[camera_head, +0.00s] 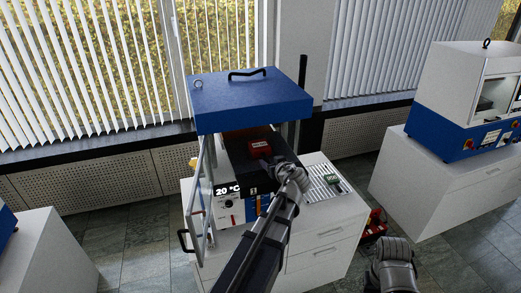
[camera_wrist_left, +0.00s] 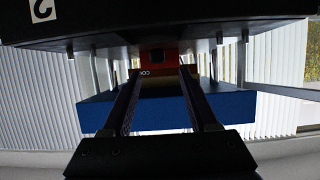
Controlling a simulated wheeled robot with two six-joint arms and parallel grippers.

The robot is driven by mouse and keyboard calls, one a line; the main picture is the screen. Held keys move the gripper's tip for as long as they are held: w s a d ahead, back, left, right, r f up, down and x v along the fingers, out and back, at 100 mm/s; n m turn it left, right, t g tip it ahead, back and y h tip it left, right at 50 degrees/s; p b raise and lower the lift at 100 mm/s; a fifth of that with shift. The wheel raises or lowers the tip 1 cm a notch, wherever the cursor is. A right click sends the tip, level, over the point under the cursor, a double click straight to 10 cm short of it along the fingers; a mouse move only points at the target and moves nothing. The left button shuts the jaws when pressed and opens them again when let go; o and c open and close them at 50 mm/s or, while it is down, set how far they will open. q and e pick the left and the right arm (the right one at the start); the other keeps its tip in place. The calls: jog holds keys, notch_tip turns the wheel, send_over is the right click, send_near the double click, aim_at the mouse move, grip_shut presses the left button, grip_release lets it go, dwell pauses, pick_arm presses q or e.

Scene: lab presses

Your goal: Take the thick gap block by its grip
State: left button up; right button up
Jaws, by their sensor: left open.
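A small red block (camera_head: 260,148) with pale lettering lies on the black platen of the blue-topped press. A small dark green block (camera_head: 332,179) lies on a slotted rack to the right. I cannot tell from the pictures which one is the thick gap block. My left gripper (camera_head: 280,163) is at the press's right front, close to the red block, its fingers largely hidden by the wrist. In the left wrist view the open fingers (camera_wrist_left: 160,76) point at a red part (camera_wrist_left: 160,55) with a dark square in it. No contact can be made out.
The blue press top (camera_head: 245,97) overhangs the platen. Its framed door (camera_head: 198,200) stands at the left front. The slotted rack (camera_head: 318,190) lies on the white cabinet (camera_head: 320,240). A second press (camera_head: 465,100) stands at the right. A red item (camera_head: 375,224) is low beside the cabinet.

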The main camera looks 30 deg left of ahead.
aim_at(266, 158)
pick_arm(q)
jog(key=shift+w+a+f, duration=0.3)
jog(key=shift+w+a, duration=0.05)
jog(key=shift+w, duration=0.05)
jog(key=shift+w+a+f+b, duration=0.3)
jog(key=shift+w+a, duration=0.1)
jog(key=shift+a, duration=0.15)
jog(key=b+x, duration=0.2)
jog(key=x, duration=0.2)
jog(key=shift+w+a+f, duration=0.15)
jog(key=shift+w+a, duration=0.05)
jog(key=shift+w, duration=0.15)
jog(key=shift+s, duration=0.15)
jog(key=shift+c, duration=0.3)
grip_shut()
